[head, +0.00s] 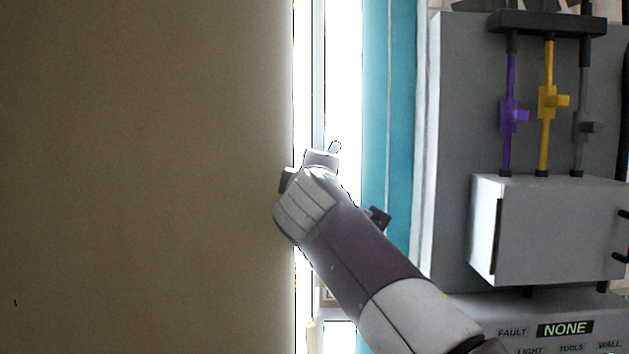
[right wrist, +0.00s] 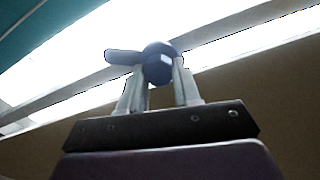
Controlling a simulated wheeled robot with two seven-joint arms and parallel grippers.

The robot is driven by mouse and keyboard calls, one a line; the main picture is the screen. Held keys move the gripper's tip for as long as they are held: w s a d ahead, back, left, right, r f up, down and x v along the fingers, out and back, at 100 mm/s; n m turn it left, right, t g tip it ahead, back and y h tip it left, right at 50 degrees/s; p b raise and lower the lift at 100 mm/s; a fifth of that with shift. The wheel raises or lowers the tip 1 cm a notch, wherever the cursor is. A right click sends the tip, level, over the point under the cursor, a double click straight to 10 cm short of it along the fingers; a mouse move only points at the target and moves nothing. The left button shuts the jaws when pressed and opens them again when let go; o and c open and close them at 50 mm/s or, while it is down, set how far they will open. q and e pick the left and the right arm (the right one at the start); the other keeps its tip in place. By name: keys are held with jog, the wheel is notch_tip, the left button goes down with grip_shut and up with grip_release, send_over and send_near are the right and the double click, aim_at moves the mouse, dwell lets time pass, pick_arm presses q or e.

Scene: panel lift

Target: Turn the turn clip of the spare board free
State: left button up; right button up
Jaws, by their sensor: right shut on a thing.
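The turn clip is a dark blue round knob (right wrist: 160,62) with a flat lever (right wrist: 122,57) pointing left in the right wrist view. My right gripper (right wrist: 160,85) is shut on the knob, one finger on each side. In the head view my right gripper (head: 322,157) reaches up to the bright strip beside the large brown board (head: 150,170). A small bluish tip of the clip (head: 335,146) shows just past the fingers; the rest is hidden. I cannot tell whether the brown board is the spare board. My left gripper is not in view.
A teal panel (head: 388,120) stands right of the bright strip. Further right is a grey cabinet (head: 455,150) with purple (head: 510,115), yellow (head: 547,101) and grey levers above a white box (head: 545,230). A display (head: 565,329) reads NONE. The brown board fills the left.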

jog(key=shift+f, duration=0.15)
jog(key=o, duration=1.1)
jog(key=shift+c, duration=0.2)
jog(key=s+b, duration=0.5)
jog(key=s, duration=0.7)
jog(key=shift+s, duration=0.4)
